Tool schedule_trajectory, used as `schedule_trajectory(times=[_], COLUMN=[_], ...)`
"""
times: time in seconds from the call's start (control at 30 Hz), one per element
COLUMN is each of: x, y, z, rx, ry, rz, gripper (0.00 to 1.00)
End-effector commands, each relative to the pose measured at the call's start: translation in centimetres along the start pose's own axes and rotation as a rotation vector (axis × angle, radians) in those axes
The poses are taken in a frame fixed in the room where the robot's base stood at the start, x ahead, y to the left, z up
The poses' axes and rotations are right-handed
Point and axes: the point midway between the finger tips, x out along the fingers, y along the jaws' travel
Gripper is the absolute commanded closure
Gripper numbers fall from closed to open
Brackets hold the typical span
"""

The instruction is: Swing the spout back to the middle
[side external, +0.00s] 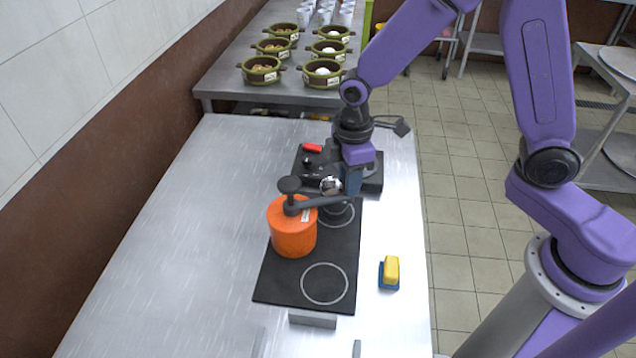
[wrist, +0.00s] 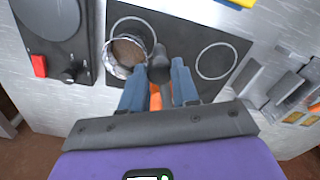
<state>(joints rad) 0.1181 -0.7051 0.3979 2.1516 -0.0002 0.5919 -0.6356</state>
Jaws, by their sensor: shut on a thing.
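A dark spout bar (side external: 322,201) reaches right from under a black round knob (side external: 289,185) on top of an orange drum (side external: 292,232). My gripper (side external: 351,192) is at the bar's right end, low over the hob. In the wrist view my gripper (wrist: 159,78) has its two blue fingers either side of the dark bar (wrist: 159,67), shut on it. A bit of orange (wrist: 155,101) shows between the fingers; the rest of the drum is hidden there. A metal pot with brown contents (wrist: 127,50) sits just beside the bar; in the side view it is partly hidden.
The black hob (side external: 269,285) has a free ring (side external: 325,283) at the front. A yellow sponge (side external: 391,268) lies to its right. A dark control unit with a red part (side external: 312,148) stands behind. Bowls (side external: 262,70) fill the far counter. The left counter (side external: 200,240) is clear.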

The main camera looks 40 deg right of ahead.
Motion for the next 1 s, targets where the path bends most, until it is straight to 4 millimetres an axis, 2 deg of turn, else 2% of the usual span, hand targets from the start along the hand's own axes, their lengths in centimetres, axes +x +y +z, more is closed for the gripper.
schedule_trajectory(times=[1.0], x=[0.0], y=[-3.3], z=[-0.6], rx=[-0.001], ry=[0.000], rz=[0.000], gripper=[0.79])
